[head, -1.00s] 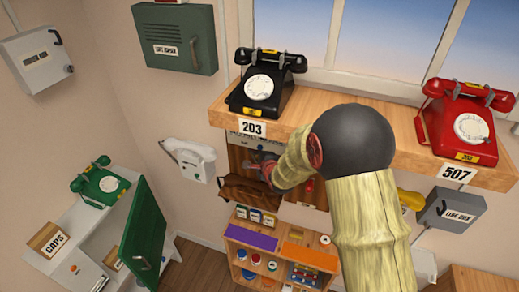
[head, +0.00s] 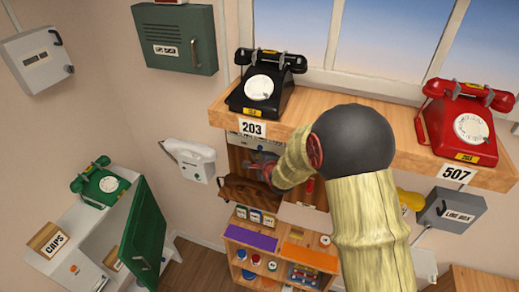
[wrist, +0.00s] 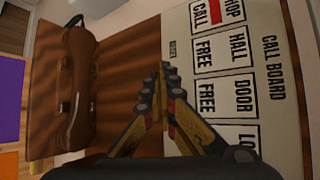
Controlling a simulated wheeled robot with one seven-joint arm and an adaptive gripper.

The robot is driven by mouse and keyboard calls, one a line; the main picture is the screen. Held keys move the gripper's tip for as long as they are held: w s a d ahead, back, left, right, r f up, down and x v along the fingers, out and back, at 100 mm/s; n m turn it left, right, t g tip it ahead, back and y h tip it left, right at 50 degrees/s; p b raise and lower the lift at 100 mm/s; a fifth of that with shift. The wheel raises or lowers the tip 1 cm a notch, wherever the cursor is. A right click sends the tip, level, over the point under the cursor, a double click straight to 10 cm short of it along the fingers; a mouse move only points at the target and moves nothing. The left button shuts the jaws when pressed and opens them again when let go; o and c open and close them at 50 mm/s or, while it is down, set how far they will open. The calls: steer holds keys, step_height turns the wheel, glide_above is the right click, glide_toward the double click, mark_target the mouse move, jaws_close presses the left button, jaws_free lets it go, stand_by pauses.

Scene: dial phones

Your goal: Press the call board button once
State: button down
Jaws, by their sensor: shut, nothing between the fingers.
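The call board (wrist: 270,110) is a white panel on the right of the wrist view, its lettering turned sideways. Its label rows read SHOP CALL, HALL FREE and DOOR FREE, with one more cut off at the edge. The SHOP row has a red mark (wrist: 213,14). My gripper (wrist: 163,68) is shut and empty, its tips over the board's left border beside a small label. I cannot make out the button; the fingers may cover it. In the head view my gripper (head: 267,168) is below the shelf, partly hidden by my arm, and most of the board is hidden.
Above is a wooden shelf (head: 330,117) with a black phone (head: 262,88) and a red phone (head: 468,125). A small shelf unit (head: 265,240) with jars stands below.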

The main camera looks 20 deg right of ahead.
steer(key=shift+w+d, duration=0.1)
stand_by(0.4)
steer(key=shift+w+d, duration=0.2)
steer(key=shift+w+d, duration=0.2)
steer(key=shift+w, duration=0.15)
stand_by(0.8)
stand_by(0.3)
steer(key=shift+s+a+b, duration=0.45)
steer(key=shift+s, duration=0.25)
steer(key=s+a, duration=0.1)
steer(key=s, duration=0.1)
steer(key=s+a+b, duration=0.1)
steer(key=s+a, duration=0.1)
stand_by(0.4)
stand_by(0.7)
